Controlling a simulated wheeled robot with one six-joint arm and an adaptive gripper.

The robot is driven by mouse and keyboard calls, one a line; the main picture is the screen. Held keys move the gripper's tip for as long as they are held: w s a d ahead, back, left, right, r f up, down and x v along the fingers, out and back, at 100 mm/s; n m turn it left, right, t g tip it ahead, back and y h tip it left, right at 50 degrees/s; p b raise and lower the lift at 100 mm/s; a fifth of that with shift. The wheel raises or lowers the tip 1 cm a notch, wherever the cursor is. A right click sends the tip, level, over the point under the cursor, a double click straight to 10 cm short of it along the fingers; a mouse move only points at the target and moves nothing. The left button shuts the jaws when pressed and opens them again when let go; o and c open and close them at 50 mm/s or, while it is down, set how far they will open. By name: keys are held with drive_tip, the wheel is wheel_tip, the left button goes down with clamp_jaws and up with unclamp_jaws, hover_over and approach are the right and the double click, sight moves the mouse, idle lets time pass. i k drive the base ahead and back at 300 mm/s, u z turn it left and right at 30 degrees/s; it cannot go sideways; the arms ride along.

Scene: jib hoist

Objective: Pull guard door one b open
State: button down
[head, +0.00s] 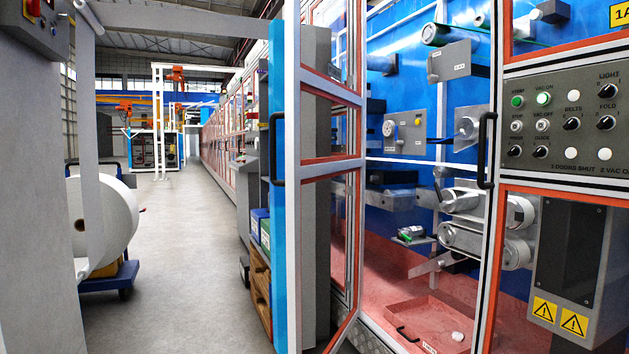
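No door label reading one b can be made out; the only tag I can read in part is a yellow one starting "1A" (622,15) at the top right. A framed door leaf (293,230) with white posts and orange-red edging juts out from the machine front, seen steeply from the side. A black bar handle (277,148) is on its outer post. A second black handle (487,150) is on the upright left of the control panel. Whether glass closes the bay between them I cannot tell. My gripper is not in view.
A control panel (565,124) with buttons and knobs is at the right. Inside the bay are rollers and a red tray (420,325). At the left a white roll (105,225) stands on a blue cart (110,277). The grey aisle floor (180,260) between is clear.

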sight(299, 77)
drive_tip(key=u, duration=0.45)
drive_tip(key=k, duration=0.15)
drive_tip(key=z, duration=1.35)
drive_tip(key=i, duration=0.65)
drive_tip(key=u, duration=0.15)
